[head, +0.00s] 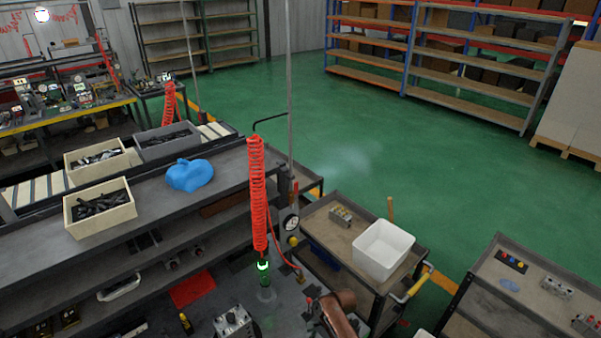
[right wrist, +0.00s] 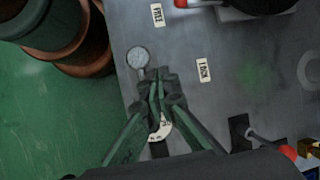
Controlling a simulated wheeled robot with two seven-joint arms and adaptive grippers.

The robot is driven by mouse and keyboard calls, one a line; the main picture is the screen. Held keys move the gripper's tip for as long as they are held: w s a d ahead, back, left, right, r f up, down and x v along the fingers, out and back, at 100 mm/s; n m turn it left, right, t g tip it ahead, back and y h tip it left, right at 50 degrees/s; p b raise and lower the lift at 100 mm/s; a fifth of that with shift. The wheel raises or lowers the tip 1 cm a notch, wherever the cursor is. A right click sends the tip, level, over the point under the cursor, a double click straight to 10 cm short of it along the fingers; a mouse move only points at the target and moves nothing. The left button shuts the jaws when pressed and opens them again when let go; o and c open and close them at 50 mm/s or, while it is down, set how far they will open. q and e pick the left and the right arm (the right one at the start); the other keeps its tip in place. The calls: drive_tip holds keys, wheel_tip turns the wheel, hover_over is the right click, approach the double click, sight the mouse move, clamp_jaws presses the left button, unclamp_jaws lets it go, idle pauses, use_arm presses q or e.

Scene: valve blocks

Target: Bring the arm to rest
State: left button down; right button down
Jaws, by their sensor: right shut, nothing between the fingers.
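My right gripper (right wrist: 158,82) shows in the right wrist view, with its green fingers drawn together and nothing between them. It is over a grey metal surface (right wrist: 185,45). A round pale metal disc (right wrist: 137,58) lies just beyond the fingertips, to their upper left. A white round-edged piece with dark marks (right wrist: 160,127) is partly hidden behind the fingers. I cannot tell whether the fingers touch anything. Neither gripper can be made out in the head view. My left gripper is not in view.
The surface bears labels FREE (right wrist: 157,15) and LOCK (right wrist: 203,69). A red-tipped lever (right wrist: 288,152) is at lower right. In the head view, a coiled red hose (head: 257,190) hangs above the bench, and a white bin (head: 383,250) sits on a cart. Green floor (head: 330,140) lies open beyond.

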drive_tip(key=s+d+f+n+t, duration=0.2)
drive_tip(key=s+d+n, duration=0.1)
drive_tip(key=s+d, duration=0.55)
drive_tip(key=s+d+r+n+t+h, duration=0.25)
drive_tip(key=s+d+r, duration=0.25)
drive_tip(key=s+d, duration=0.6)
drive_tip(key=s+d+r+n+t+h, duration=0.1)
drive_tip(key=s+d+r+n+h, duration=0.4)
drive_tip(key=s+d, duration=0.6)
wheel_tip(320, 180, down, 40)
drive_tip(key=r+g+y+b, duration=0.1)
drive_tip(key=y+b, duration=0.2)
drive_tip(key=b, duration=0.7)
drive_tip(key=s+f+b, duration=0.4)
drive_tip(key=s+f, duration=0.5)
drive_tip(key=f, duration=0.3)
drive_tip(key=s+f+g+b, duration=0.1)
drive_tip(key=s+f+b, duration=0.3)
drive_tip(key=s+f, duration=0.6)
wheel_tip(320, 180, down, 3)
drive_tip(key=shift+d+f, duration=0.15)
drive_tip(key=shift+g, duration=0.25)
